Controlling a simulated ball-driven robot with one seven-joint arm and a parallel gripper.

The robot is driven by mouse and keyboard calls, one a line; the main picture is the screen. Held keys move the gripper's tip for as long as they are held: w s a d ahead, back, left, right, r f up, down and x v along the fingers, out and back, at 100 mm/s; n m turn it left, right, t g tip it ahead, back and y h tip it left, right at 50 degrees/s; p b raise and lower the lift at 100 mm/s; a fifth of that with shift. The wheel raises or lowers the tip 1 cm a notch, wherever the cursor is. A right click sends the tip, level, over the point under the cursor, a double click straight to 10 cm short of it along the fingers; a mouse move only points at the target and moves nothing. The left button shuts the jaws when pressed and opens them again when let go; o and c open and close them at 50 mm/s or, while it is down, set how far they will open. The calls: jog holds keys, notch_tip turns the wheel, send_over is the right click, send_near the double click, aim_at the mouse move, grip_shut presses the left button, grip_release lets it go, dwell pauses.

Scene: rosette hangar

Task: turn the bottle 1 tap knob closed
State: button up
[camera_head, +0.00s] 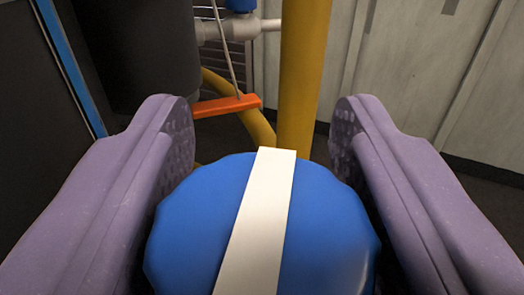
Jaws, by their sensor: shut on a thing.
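The tap knob (195,225) is a blue, scalloped round knob with a white stripe (262,215) across its top. It fills the lower middle of the view. The stripe runs nearly away from me, its far end tilted slightly right. My gripper (255,130) has two purple fingers, one on each side of the knob. It is shut on the knob, with the fingertips reaching past its far edge. The contact faces and the knob's underside are hidden. No bottle label shows.
A yellow post (305,75) stands just beyond the knob. An orange lever (227,106) and grey pipe fittings (225,28) are behind the left finger. A dark cylinder (140,50) stands at upper left. Pale wall panels (430,80) are at right.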

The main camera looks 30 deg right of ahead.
jog(key=o, duration=1)
jog(key=shift+c, duration=0.2)
jog(key=p+v, duration=0.2)
jog(key=v, duration=0.5)
jog(key=shift+s+a, duration=0.25)
jog(key=shift+f, duration=0.1)
